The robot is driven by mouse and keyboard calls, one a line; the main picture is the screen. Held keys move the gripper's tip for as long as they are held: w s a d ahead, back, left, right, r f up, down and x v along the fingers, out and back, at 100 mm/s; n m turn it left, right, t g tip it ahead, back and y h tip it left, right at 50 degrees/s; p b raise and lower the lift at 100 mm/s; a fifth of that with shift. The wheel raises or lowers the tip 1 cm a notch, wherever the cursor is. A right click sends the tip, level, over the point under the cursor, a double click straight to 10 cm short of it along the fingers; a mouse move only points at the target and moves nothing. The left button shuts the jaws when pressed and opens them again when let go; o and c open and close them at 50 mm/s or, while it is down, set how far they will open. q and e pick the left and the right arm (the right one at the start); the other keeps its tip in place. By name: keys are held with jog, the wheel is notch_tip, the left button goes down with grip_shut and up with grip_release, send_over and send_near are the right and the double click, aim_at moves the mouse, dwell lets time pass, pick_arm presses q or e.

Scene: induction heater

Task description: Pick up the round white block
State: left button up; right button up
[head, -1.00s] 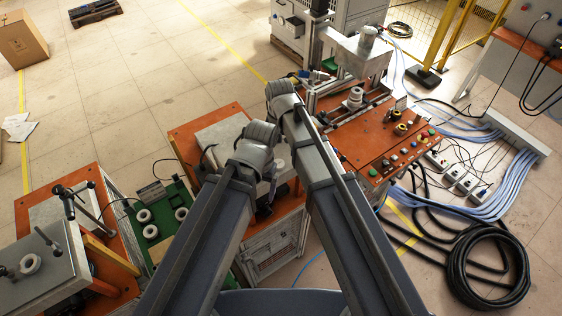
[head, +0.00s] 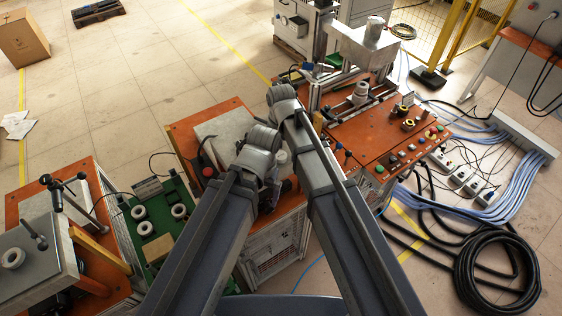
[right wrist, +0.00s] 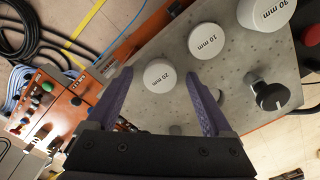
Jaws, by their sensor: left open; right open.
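Several round white blocks stand on a grey plate (right wrist: 225,85) in the right wrist view. The nearest block, marked 20 mm (right wrist: 160,76), is in line with the gap between my right gripper's fingers; I cannot tell their exact distance. The 10 mm block (right wrist: 206,40) and a larger block (right wrist: 264,14) stand farther up. My right gripper (right wrist: 160,80) is open, with purple fingers apart. In the head view it is hidden behind my arm. My left gripper (head: 270,192) is mostly hidden behind its wrist, over the middle station.
A black knob (right wrist: 268,96) and a red button (right wrist: 310,36) stand close to the blocks. An orange control bench (head: 375,135) is at the right, a green tray (head: 165,235) with white rings at the left. Coiled black cable (head: 497,265) lies on the floor.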

jog(key=shift+r, duration=0.1)
grip_shut()
dwell(0.6)
